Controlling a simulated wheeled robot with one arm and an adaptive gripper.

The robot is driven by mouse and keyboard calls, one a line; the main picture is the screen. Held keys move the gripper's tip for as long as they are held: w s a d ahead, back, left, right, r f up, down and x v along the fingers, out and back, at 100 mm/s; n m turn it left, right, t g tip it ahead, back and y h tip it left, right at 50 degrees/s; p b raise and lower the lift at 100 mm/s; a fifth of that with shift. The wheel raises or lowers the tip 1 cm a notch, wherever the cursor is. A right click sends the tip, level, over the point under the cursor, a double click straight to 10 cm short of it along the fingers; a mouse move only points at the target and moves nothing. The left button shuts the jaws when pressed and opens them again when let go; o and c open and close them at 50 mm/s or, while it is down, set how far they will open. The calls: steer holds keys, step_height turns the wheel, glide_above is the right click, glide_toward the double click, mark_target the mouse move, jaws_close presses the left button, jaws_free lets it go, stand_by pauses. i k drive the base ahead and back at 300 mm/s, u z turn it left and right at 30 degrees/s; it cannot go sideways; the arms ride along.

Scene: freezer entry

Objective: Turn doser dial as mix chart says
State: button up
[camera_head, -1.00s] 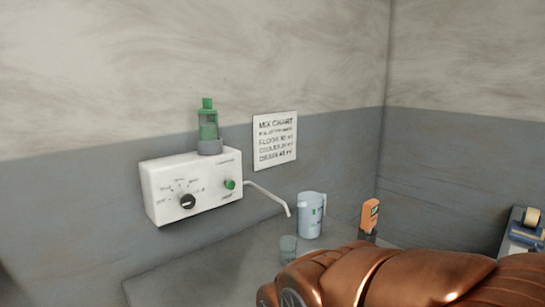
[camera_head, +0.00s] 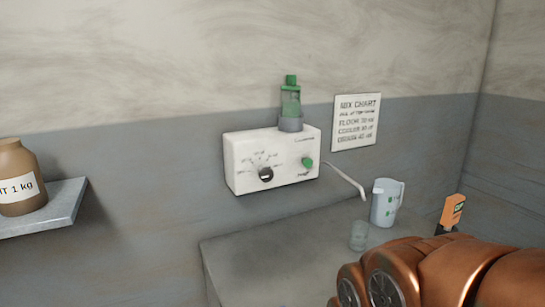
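The doser (camera_head: 235,160) is a white box on the wall, with a green bottle (camera_head: 290,102) in a grey collar on top. Its black dial (camera_head: 265,174) is at the lower left of the front, with small marks around it too blurred to read. A green button (camera_head: 308,163) is at the right, and a thin spout (camera_head: 345,180) runs out to the right. The mix chart (camera_head: 357,122) hangs right of the doser; lines for floor, cooler and drain show, but their values are not clearly legible. My copper-coloured arm fills the lower right; my gripper is not in view.
A grey counter (camera_head: 285,245) lies below the doser. A shelf (camera_head: 60,208) with a brown jar (camera_head: 18,178) is at the left. The counter's left part is clear.

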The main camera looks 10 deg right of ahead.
mark_target(266, 174)
steer(key=z, duration=0.45)
steer(key=k, duration=1)
steer(key=u, duration=0.8)
steer(key=i, duration=1.1)
steer(key=u, duration=0.2)
